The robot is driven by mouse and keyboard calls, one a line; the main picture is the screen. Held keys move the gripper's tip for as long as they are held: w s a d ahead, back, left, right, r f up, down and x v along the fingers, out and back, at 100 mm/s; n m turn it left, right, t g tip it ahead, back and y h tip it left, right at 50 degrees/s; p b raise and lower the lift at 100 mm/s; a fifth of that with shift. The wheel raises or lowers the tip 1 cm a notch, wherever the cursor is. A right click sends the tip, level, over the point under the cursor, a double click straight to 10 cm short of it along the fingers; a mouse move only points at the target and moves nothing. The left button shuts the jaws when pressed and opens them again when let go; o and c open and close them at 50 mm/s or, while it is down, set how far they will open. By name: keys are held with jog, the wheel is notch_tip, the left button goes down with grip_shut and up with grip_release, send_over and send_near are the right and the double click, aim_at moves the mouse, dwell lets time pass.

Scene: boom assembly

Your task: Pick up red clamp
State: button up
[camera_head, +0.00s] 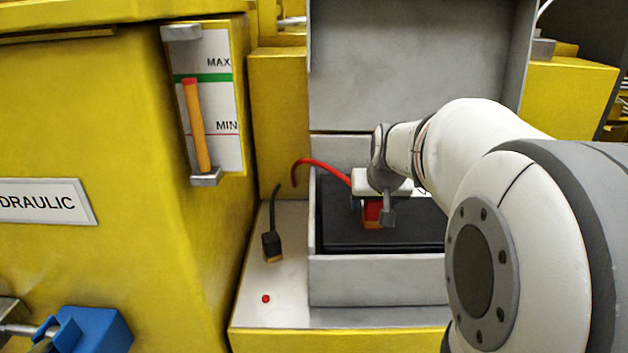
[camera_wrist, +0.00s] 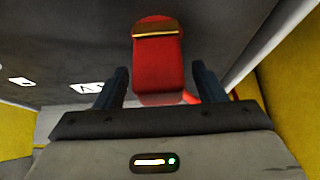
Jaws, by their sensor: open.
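The red clamp (camera_head: 372,212) is in the grey box, at the end of a red cable, partly hidden behind my gripper in the head view. In the wrist view the red clamp (camera_wrist: 158,70) has a brass-coloured band near its far end. My gripper (camera_head: 374,218) is over the box at the clamp. In the wrist view my gripper's two dark fingers (camera_wrist: 158,85) stand apart, one on each side of the clamp's near part, with gaps visible. I cannot tell how far down the fingers reach along the clamp.
A black clamp (camera_head: 272,246) on a black cable lies on the ledge left of the grey box (camera_head: 375,278). A small red dot (camera_head: 266,299) is on the ledge. The box's raised lid (camera_head: 415,65) stands behind. A yellow housing (camera_head: 110,150) with a level gauge is at left.

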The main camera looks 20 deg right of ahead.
jog(key=shift+w+f, duration=0.1)
jog(key=shift+f, duration=0.15)
jog(key=shift+c, duration=0.4)
jog(key=c, duration=1.3)
